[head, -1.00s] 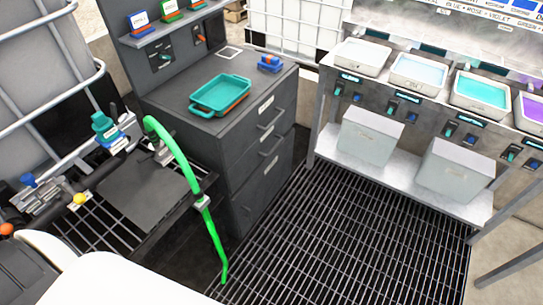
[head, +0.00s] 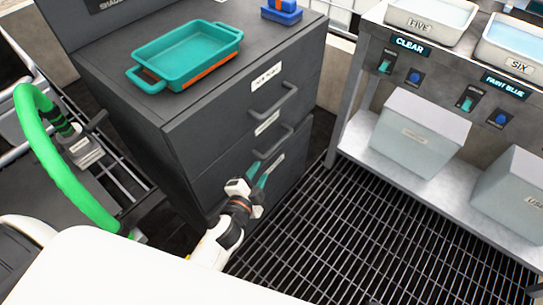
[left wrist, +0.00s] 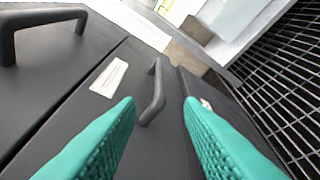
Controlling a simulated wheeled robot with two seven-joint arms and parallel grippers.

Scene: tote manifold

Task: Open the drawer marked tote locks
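The dark grey drawer cabinet (head: 130,110) has three drawers, all closed. The top drawer (head: 225,120) has a white label (head: 266,78) and a bar handle (head: 284,103). The middle drawer has a label (head: 266,123) and a handle (head: 274,146); this handle also shows in the left wrist view (left wrist: 155,95). The label lettering is too small to read surely. My left gripper (head: 262,172) is open and empty in front of the drawers, just below the middle handle. In the left wrist view the middle handle shows between its teal fingers, apart from them. My right gripper is out of view.
A teal tray (head: 188,52) and a blue block (head: 282,12) sit on the cabinet top. A green hose (head: 55,170) hangs at the left. A steel bench (head: 350,135) with grey bins (head: 415,140) stands at the right. The grated floor between is clear.

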